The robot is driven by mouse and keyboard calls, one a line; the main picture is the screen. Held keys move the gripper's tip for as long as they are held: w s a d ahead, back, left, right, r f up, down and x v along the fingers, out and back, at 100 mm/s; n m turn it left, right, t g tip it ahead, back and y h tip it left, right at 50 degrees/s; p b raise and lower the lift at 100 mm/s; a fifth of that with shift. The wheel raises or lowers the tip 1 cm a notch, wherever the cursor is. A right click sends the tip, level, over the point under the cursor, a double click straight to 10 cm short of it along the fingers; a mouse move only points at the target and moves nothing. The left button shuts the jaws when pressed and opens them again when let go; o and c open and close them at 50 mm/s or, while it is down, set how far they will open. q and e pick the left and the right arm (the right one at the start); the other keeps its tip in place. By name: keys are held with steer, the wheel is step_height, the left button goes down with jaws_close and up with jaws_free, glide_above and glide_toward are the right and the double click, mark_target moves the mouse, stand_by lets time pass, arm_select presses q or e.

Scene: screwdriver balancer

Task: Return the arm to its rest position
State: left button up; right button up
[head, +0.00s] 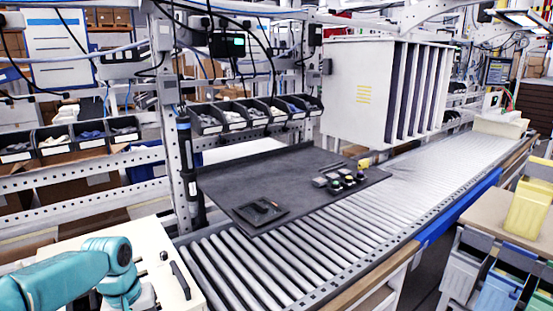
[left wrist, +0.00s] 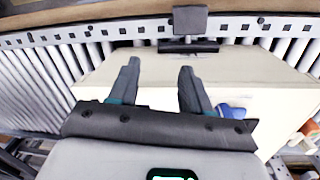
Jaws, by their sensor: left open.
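My left arm (head: 60,280) is teal and comes in at the lower left of the head view, beside and partly over a cream box (head: 165,258). Its fingertips do not show there. In the left wrist view my left gripper (left wrist: 158,75) is open, with two dark fingers apart and nothing between them. Beyond the fingertips lies the pale top of the box (left wrist: 240,72), with a black handle-like part (left wrist: 190,45) at its far edge. My right gripper is in neither view.
A roller conveyor (head: 300,255) runs diagonally, with a dark mat (head: 260,175) holding a small tray (head: 260,211) and several small parts. A dark upright cylinder (head: 190,175) stands by the metal post. Bins (head: 250,115) line the back. A white slotted cabinet (head: 370,90) hangs above.

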arm_select(q)
steer(key=s+d+f+m+h, duration=0.1)
steer(key=s+d+f, duration=0.1)
steer(key=d+f, duration=0.35)
steer(key=s+d+f+m, duration=0.1)
steer(key=s+d+f, duration=0.2)
steer(key=f, duration=0.6)
steer(key=s+d+f+m+h, duration=0.1)
steer(key=s+d+f, duration=0.1)
steer(key=d+f, duration=0.35)
steer(key=s+d+f, duration=0.2)
steer(key=s+f, duration=0.2)
steer(key=s, duration=0.3)
steer(key=s+d+f, duration=0.2)
steer(key=s+f, duration=0.3)
steer(key=s, duration=0.2)
steer(key=shift+s+d+h, duration=0.15)
steer(key=shift+d+h, duration=0.2)
steer(key=shift+h, duration=0.05)
steer(key=shift+a+f, duration=0.1)
